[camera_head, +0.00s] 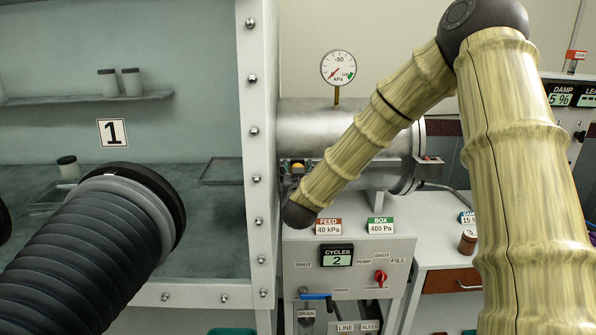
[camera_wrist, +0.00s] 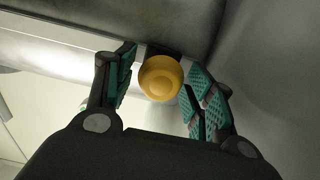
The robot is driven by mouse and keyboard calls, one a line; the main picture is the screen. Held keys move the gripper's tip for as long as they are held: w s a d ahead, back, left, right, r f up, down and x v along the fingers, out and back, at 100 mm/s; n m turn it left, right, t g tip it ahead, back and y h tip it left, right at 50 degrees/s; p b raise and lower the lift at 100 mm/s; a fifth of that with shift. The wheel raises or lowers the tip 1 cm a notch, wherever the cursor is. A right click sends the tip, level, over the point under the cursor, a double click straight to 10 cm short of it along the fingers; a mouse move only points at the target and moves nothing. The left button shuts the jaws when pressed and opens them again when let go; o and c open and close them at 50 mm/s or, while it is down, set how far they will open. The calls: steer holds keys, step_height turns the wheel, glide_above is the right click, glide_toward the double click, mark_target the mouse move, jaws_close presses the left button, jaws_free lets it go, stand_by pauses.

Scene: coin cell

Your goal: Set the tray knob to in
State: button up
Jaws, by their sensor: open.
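A round yellow knob (camera_wrist: 161,78), which looks like the tray knob, sits between the two fingers of my gripper (camera_wrist: 158,73) in the wrist view. The fingers are spread, with teal pads on either side of the knob and a gap visible at each side. In the head view the knob (camera_head: 299,167) shows small against the front of the metal cylinder (camera_head: 310,118), with my arm reaching down beside it. My forearm and wrist hide part of the cylinder. I cannot tell from these views whether the knob stands in or out.
A glovebox window with a black ribbed glove (camera_head: 85,255) fills the left. Below the cylinder is a panel (camera_head: 350,257) with a cycles display, a red knob (camera_head: 380,277) and a blue-handled valve (camera_head: 315,297). A pressure gauge (camera_head: 338,68) stands above. A white bench with a brown jar (camera_head: 467,241) is at right.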

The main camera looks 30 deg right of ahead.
steer(key=v, duration=1.2)
steer(key=shift+d, duration=0.1)
